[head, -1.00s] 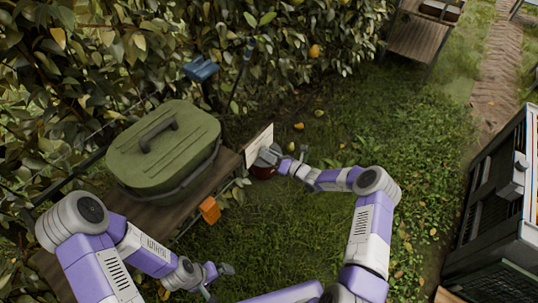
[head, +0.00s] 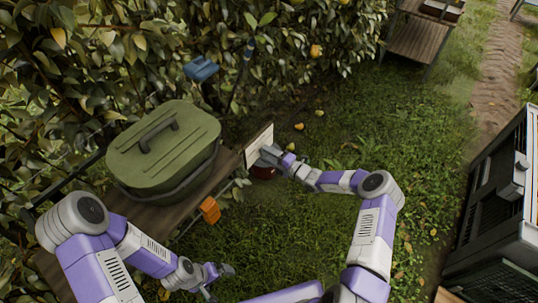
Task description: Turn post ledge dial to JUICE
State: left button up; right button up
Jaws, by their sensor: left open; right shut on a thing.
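The post ledge dial's pale panel (head: 257,148) stands upright at the end of the wooden ledge (head: 165,215), in the middle of the head view. My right gripper (head: 267,155) reaches it from the right and is shut at the panel's face, on what appears to be the dial. The gripper hides the knob, and its pointer and the JUICE mark cannot be read. My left gripper (head: 222,277) is open and empty, low over the grass, in front of the ledge and well away from the panel.
A green lidded bin (head: 165,150) stands on the ledge. An orange block (head: 210,209) is at the ledge's front edge. A dark red round thing (head: 263,173) shows below my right gripper. A blue object (head: 201,68) is by the hedge. Fallen pears (head: 299,127) lie on open grass.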

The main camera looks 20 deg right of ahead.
jog(key=m, duration=0.4)
jog(key=shift+m, duration=0.4)
dwell(0.4)
jog(key=o, duration=1.1)
jog(key=shift+c, duration=0.2)
jog(key=p+v, duration=0.2)
jog(key=v, duration=0.5)
jog(key=shift+s+d, duration=0.2)
jog(key=shift+s, duration=0.05)
